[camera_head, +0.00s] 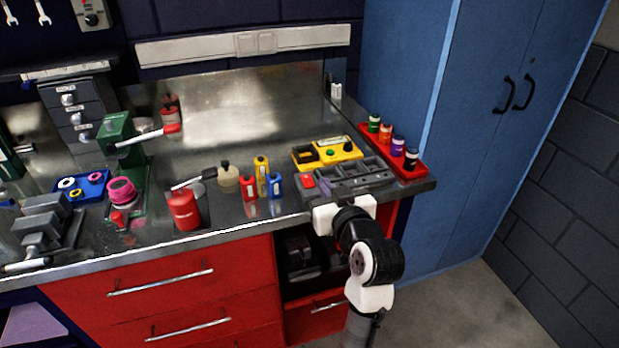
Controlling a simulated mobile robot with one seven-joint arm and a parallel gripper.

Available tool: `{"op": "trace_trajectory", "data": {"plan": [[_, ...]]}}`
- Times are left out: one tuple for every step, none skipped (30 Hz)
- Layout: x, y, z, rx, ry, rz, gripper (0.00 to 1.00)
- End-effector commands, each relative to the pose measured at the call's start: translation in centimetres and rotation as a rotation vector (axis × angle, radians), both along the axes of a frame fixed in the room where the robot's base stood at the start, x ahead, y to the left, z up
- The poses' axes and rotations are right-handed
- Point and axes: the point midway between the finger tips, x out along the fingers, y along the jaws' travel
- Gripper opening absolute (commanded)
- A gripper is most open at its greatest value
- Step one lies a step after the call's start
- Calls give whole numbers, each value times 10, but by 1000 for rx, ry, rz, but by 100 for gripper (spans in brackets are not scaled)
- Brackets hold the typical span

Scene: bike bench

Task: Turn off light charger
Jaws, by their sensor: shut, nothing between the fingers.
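A dark grey multi-slot unit (355,180), which looks like the light charger, sits near the counter's front right corner. A red switch or button (308,182) is on its left end; I cannot tell its on or off state. My gripper (338,213) is at the counter's front edge, just in front of the unit and slightly right of the red switch. It is shut and empty. The white hand hides its fingertips and part of the unit's front, so I cannot tell whether it touches the unit.
A yellow device (328,153) with a green button stands just behind the unit. A red tray (418,171) of small bottles is to the right. Small red, yellow and blue bottles (262,180) stand left. An open drawer (316,288) lies below the counter.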

Motion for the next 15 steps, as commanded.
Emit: {"op": "trace_trajectory", "data": {"plan": [[2, 1, 0, 1, 1, 1, 0], [4, 2, 0, 1, 1, 2, 0], [7, 3, 1, 1, 0, 2, 0], [11, 4, 1, 2, 1, 3, 0], [15, 5, 0, 2, 2, 3, 0], [21, 7, 0, 2, 3, 3, 0], [26, 9, 0, 1, 2, 3, 0], [32, 11, -1, 2, 3, 4, 0], [40, 14, -1, 2, 3, 4, 0], [46, 16, -2, 1, 2, 3, 0], [52, 18, -3, 0, 3, 3, 0], [61, 20, -4, 2, 3, 3, 0], [67, 23, -5, 0, 3, 3, 0], [73, 25, -5, 1, 2, 3, 0], [81, 27, -6, 0, 3, 3, 0]]}}
